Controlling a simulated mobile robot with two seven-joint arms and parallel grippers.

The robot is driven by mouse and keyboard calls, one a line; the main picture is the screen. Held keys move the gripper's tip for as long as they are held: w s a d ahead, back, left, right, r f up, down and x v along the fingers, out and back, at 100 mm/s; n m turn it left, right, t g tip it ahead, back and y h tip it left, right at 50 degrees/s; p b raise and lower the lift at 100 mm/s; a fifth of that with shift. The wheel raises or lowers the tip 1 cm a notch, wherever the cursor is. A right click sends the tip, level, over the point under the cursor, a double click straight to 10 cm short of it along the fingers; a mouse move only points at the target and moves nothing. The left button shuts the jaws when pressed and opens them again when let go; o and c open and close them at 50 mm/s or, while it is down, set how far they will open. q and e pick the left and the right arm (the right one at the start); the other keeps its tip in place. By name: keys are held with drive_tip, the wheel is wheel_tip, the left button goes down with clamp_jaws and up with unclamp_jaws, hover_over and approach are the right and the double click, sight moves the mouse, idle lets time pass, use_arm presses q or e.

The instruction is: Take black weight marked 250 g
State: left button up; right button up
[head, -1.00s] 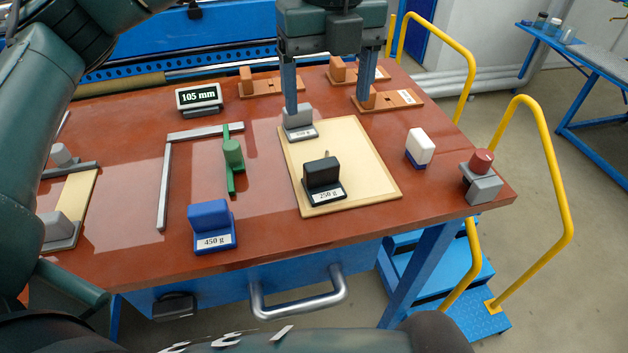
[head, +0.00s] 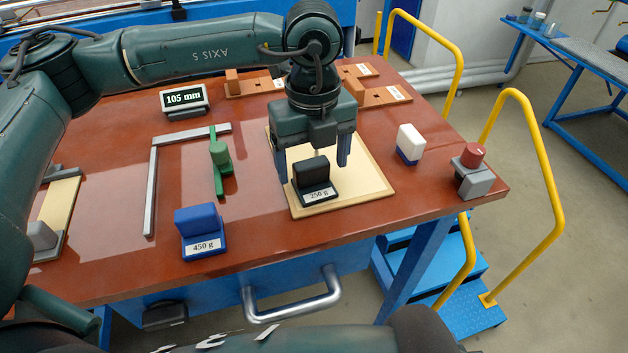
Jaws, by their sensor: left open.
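The black weight (head: 312,172) marked 250 g stands upright on the cream board (head: 365,185) on the red-brown table. My left gripper (head: 312,175) is open and points down at the board. One finger shows on each side of the weight in the picture, with no visible grip on it. I cannot tell whether the fingers are level with the weight or a little behind it. The gripper body hides the back of the board. My right gripper is not in view.
A blue 450 g weight (head: 201,232) stands at the front. A green part (head: 220,160) and grey angle bar (head: 152,190) lie left of the board. A white-and-blue block (head: 409,144) and red knob (head: 472,156) stand right. Orange fixtures (head: 385,96) are behind.

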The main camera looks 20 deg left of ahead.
use_arm(q)
wheel_tip(320, 180, down, 2)
drive_tip(key=c, duration=1.2)
